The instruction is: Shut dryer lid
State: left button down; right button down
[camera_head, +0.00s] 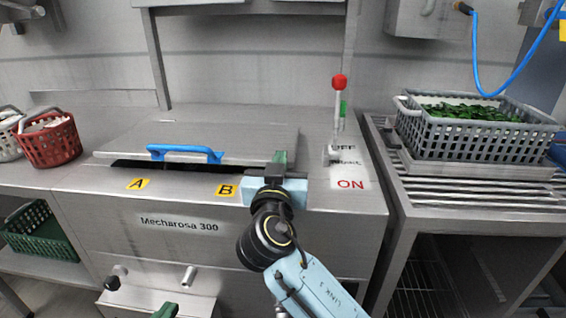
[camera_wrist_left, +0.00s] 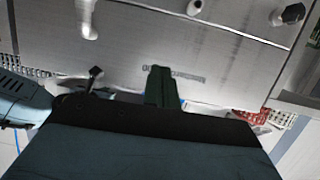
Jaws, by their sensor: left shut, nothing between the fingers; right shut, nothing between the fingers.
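The dryer lid (camera_head: 225,136) is a flat steel panel with a blue handle (camera_head: 185,153) at its front edge. It lies nearly level over the Mecharosa 300 dryer (camera_head: 215,232), with a dark gap along its front edge. My right gripper (camera_head: 281,158) is shut and empty at the lid's front right corner; I cannot tell whether it touches the lid. My left gripper (camera_head: 166,311) shows only its green tip at the bottom edge. In the left wrist view its fingers (camera_wrist_left: 159,87) are shut and empty before the dryer's front.
A lever with a red knob (camera_head: 339,82) stands right of the lid near the ON label. A grey basket of greens (camera_head: 470,138) sits on the slatted rack at right. A red basket (camera_head: 50,140) stands at left. Pegs (camera_head: 188,275) stick out of the dryer's lower front.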

pick_arm(q)
jog(key=shift+w+d+r+t+h, duration=0.2)
jog(key=shift+r+t, duration=0.15)
jog(key=shift+r, duration=0.25)
jog(key=shift+w+d+r+t+h, duration=0.2)
jog(key=shift+r+t, duration=0.15)
jog(key=shift+r, duration=0.2)
jog(key=shift+f, duration=0.1)
